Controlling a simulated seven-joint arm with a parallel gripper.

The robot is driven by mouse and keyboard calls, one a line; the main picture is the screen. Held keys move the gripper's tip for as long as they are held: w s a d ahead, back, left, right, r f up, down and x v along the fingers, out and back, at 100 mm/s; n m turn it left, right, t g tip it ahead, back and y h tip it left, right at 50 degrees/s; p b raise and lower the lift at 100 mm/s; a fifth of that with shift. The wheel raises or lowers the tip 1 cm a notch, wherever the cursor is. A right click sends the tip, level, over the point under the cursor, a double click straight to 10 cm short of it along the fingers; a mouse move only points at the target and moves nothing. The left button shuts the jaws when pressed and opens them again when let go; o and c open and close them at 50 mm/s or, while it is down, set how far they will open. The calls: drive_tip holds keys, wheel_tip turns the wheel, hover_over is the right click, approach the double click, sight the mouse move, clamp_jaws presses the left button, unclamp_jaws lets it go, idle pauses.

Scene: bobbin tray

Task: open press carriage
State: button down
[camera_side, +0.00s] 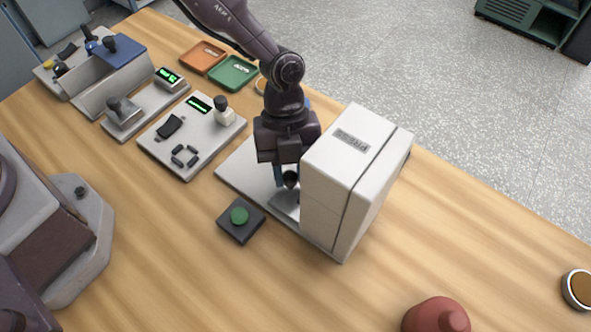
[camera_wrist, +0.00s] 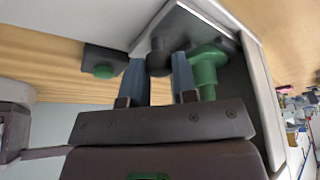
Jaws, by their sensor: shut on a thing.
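The press is a white box-shaped housing (camera_side: 335,190) on a pale base plate (camera_side: 238,172). A grey metal carriage plate (camera_side: 287,207) shows at its left side, partly inside the housing. A dark round knob (camera_side: 291,180) stands on the carriage; it also shows in the wrist view (camera_wrist: 158,62). My gripper (camera_side: 285,178) points down beside the housing. Its two blue fingers (camera_wrist: 158,72) are shut on the knob, one on each side. A green stepped part (camera_wrist: 207,66) stands beside the right finger in the wrist view. My gripper hides part of the carriage in the side view.
A dark box with a green button (camera_side: 239,215) sits just in front of the base plate. A control panel (camera_side: 190,136) and orange (camera_side: 203,57) and green (camera_side: 233,72) trays lie to the left and behind. A red rounded object (camera_side: 436,316) stands at front right.

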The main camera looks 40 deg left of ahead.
drive_tip(key=a, duration=0.9)
drive_tip(key=shift+a, duration=0.3)
drive_tip(key=c, duration=0.9)
unclamp_jaws()
drive_tip(key=v, duration=1.3)
